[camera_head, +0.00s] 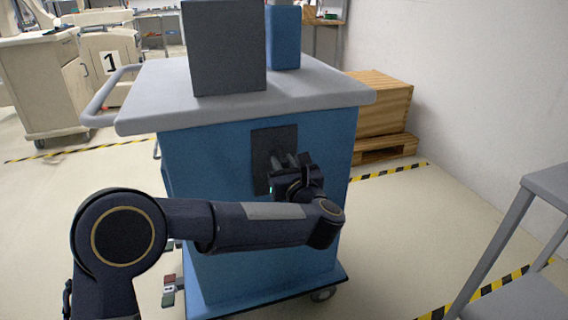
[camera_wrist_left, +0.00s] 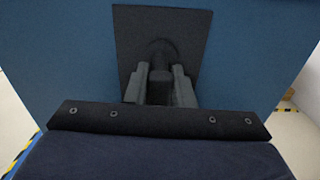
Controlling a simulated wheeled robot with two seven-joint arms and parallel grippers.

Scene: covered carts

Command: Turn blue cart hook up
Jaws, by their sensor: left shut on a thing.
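The blue cart (camera_head: 215,180) with a grey top stands in front of me. A dark plate (camera_head: 262,150) is fixed on its near side, and it fills the upper middle of the left wrist view (camera_wrist_left: 130,40). My left gripper (camera_head: 290,160) is at this plate. In the left wrist view its two fingers (camera_wrist_left: 158,85) are shut on the dark hook (camera_wrist_left: 160,68), one finger on each side. The hook comes out of the plate; its tip is hard to make out, dark on dark. My right gripper is not in view.
A dark grey box (camera_head: 224,50) and a blue box (camera_head: 284,38) stand on the cart top (camera_head: 150,95). A wooden crate (camera_head: 382,105) on a pallet is behind right. A grey metal frame (camera_head: 520,220) is at the right. Pale floor lies between.

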